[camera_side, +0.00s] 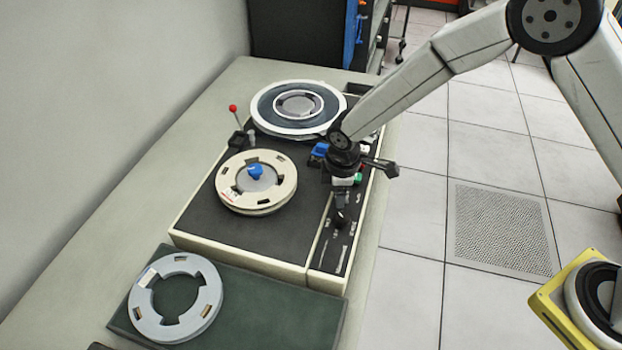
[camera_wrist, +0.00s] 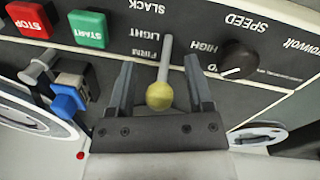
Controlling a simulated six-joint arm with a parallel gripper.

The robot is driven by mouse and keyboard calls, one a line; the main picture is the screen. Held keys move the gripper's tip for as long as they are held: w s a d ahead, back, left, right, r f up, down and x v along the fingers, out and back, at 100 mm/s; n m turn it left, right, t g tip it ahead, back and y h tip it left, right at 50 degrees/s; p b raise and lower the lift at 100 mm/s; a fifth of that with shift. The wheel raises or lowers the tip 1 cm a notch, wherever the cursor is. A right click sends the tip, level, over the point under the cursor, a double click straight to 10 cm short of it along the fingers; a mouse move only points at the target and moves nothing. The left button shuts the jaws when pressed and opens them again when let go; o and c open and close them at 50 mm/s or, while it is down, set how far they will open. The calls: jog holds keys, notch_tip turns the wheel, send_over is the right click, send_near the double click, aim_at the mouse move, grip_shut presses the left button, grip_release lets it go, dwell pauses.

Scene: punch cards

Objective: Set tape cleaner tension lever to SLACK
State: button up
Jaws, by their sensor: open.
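The tension lever (camera_wrist: 160,96) has a grey shaft and a yellow ball knob in the wrist view. Its shaft meets the dark panel beside the upside-down SLACK, LIGHT and FIRM labels, roughly level with LIGHT; the exact setting is hard to tell. My gripper (camera_wrist: 159,66) is open, with one finger on each side of the lever and visible gaps to the knob. In the side view my gripper (camera_side: 342,205) is low over the control strip of the tape cleaner (camera_side: 205,222), and I cannot make out the lever there.
Red STOP (camera_wrist: 30,18) and green START (camera_wrist: 88,28) buttons, a blue part (camera_wrist: 70,95) and the SPEED knob (camera_wrist: 238,60) are close by. A cream reel (camera_side: 285,185) and a red-tipped lever (camera_side: 233,108) stand on the machine. A grey ring (camera_side: 205,310) lies on a green mat.

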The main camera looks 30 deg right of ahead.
grip_shut()
jog(key=shift+d+t+y, duration=0.1)
jog(key=shift+t+y, duration=0.2)
jog(key=shift+s+d+r+t+y, duration=0.2)
jog(key=shift+s+t+y, duration=0.1)
jog(key=shift+t+y, duration=0.4)
grip_release()
